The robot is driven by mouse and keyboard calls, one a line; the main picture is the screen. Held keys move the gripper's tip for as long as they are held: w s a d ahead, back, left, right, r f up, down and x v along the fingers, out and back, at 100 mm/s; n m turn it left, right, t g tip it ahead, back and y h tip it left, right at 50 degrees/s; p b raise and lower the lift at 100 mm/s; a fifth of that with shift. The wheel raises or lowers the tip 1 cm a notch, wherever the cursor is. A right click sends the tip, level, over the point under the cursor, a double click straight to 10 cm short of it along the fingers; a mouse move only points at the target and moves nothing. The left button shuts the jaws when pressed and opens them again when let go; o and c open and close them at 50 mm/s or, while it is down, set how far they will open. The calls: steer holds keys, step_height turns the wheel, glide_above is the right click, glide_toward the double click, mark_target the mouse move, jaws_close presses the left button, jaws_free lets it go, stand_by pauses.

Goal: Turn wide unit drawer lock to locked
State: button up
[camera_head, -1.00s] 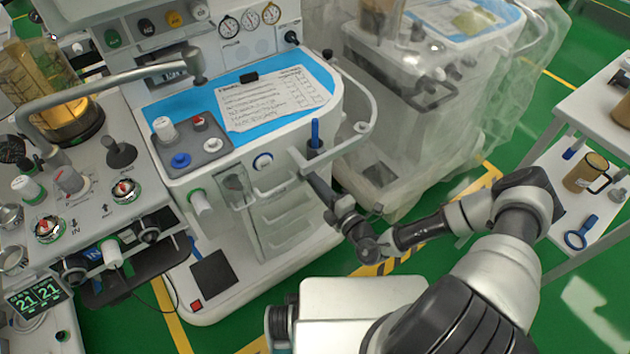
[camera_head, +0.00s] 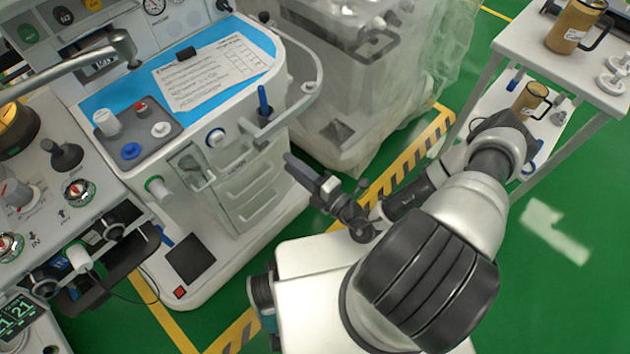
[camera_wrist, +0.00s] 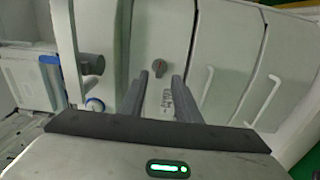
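The wide unit (camera_head: 225,255) is the white cart in the middle of the head view, with a stack of drawers (camera_head: 250,190) on its front. In the wrist view the drawer fronts (camera_wrist: 223,60) appear turned sideways. A small grey lock knob (camera_wrist: 158,67) with a reddish mark sits on one panel there, beyond my fingertips. I cannot tell its setting. I cannot make it out in the head view. My gripper (camera_wrist: 161,80) is open and empty, its two dark fingers apart and pointing toward the panel near the knob. In the head view my gripper (camera_head: 296,166) is right of the drawers.
A blue-ringed white knob (camera_wrist: 95,105) and a grey post (camera_wrist: 90,65) are left of my fingers in the wrist view. A rail (camera_head: 312,95) juts from the unit's right corner. A plastic-covered cart (camera_head: 345,110) stands behind. A white side table (camera_head: 560,70) is at right.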

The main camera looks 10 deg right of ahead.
steer(key=v, duration=0.9)
steer(key=shift+p, duration=0.3)
steer(key=shift+w+r, duration=0.1)
